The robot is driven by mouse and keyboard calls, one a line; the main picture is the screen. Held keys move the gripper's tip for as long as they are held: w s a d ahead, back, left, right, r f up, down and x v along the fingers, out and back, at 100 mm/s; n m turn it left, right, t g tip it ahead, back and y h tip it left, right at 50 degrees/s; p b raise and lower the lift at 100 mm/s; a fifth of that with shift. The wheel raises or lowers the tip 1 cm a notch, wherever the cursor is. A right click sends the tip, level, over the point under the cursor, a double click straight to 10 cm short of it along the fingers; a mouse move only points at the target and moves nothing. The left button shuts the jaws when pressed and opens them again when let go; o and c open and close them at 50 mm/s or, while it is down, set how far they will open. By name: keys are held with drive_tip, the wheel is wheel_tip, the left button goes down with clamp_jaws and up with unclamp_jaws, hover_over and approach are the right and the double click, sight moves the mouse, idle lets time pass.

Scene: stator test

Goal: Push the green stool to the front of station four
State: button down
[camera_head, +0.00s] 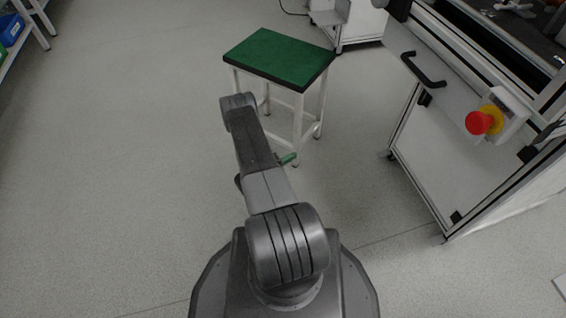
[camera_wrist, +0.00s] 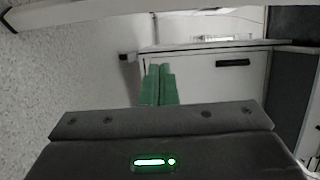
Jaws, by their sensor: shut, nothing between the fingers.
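The green stool (camera_head: 281,58) stands upright on the floor at the upper middle of the head view, with a green top, dark edge and white legs. My arm reaches forward towards its near side. My gripper (camera_head: 288,159) shows only as a small green tip low beside the stool's near leg; I cannot tell if they touch. In the wrist view my gripper's green fingers (camera_wrist: 158,85) are together, with nothing between them. A white bar crosses the top of that view; I cannot tell whether it is a stool leg. No station number is readable.
A white workstation (camera_head: 440,150) with a red emergency button (camera_head: 478,123) and a black handle (camera_head: 423,70) stands at the right. Another white unit (camera_head: 350,28) stands behind the stool. Shelving with a blue bin (camera_head: 11,29) is at the far left. The floor left of the stool is clear.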

drive_tip(key=w+d+b, duration=0.1)
drive_tip(key=w+b, duration=0.1)
drive_tip(key=w, duration=0.4)
drive_tip(key=shift+d, duration=0.35)
